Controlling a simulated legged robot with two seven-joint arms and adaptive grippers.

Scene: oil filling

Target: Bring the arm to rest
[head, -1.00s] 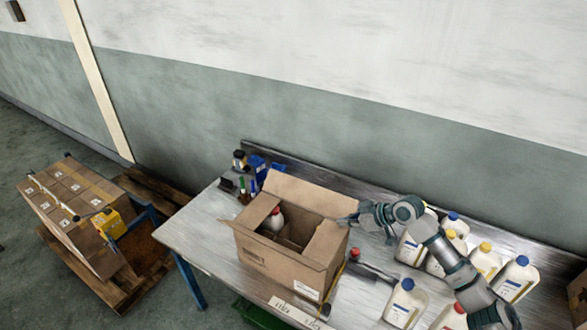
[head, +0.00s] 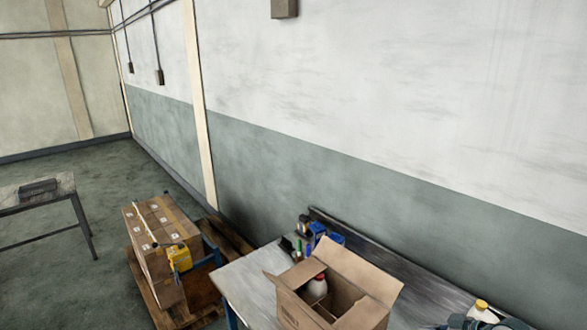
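An open cardboard box (head: 305,309) stands on the metal workbench (head: 246,278) at the bottom of the head view. Its flaps are up, and a white bottle with a red cap (head: 317,287) stands inside it. My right gripper (head: 452,323) shows only in part at the bottom edge, to the right of the box and apart from it. Its fingers are too cut off to tell open from shut. My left gripper is not in view.
A white bottle with a yellow cap (head: 482,311) stands by my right arm. Blue containers (head: 327,234) sit at the bench's back left corner. Stacked cartons (head: 155,250) lie on a wooden pallet to the left. A small table (head: 38,196) stands far left.

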